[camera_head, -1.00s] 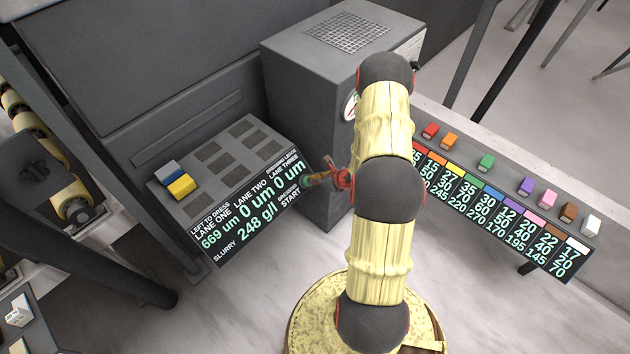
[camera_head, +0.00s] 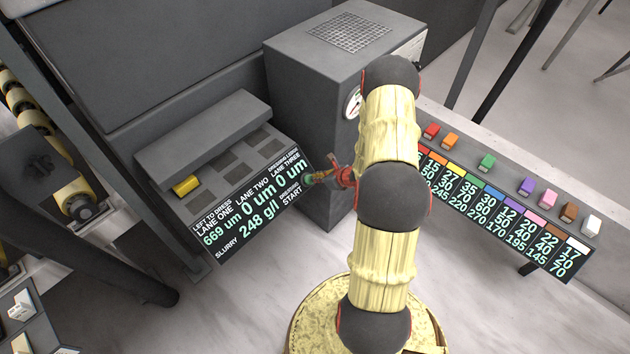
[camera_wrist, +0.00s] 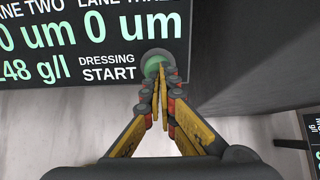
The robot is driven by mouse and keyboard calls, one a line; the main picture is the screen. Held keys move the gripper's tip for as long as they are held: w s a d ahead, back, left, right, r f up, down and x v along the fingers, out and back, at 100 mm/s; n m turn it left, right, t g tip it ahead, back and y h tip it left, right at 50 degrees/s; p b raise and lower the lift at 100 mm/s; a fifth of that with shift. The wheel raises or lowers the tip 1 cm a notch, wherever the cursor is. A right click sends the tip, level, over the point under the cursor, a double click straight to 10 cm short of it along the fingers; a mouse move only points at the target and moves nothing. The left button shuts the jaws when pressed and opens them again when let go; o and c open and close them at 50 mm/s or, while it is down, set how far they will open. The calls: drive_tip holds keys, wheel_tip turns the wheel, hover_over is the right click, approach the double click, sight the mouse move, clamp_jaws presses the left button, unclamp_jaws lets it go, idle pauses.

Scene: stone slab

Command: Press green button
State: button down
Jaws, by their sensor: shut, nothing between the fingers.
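The green button (camera_wrist: 153,66) sits in a round grey housing at the right edge of the black display panel (camera_wrist: 110,42), beside the words "DRESSING START". In the head view the button (camera_head: 308,180) is a small green spot at the panel's right end. My gripper (camera_wrist: 161,74) is shut and empty, and its fingertips overlap the button's right and lower part in the wrist view. I cannot tell whether they press it or only touch it. In the head view my gripper (camera_head: 325,176) reaches left from behind my arm to the button.
A grey bar (camera_head: 205,130) lies across the back of the slotted console, with a yellow block (camera_head: 186,185) in front of it. A grey cabinet (camera_head: 300,90) stands behind. A ledge (camera_head: 510,155) with several coloured blocks is on the right.

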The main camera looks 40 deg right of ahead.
drive_tip(key=p+v, duration=0.2)
drive_tip(key=v, duration=0.9)
idle(0.7)
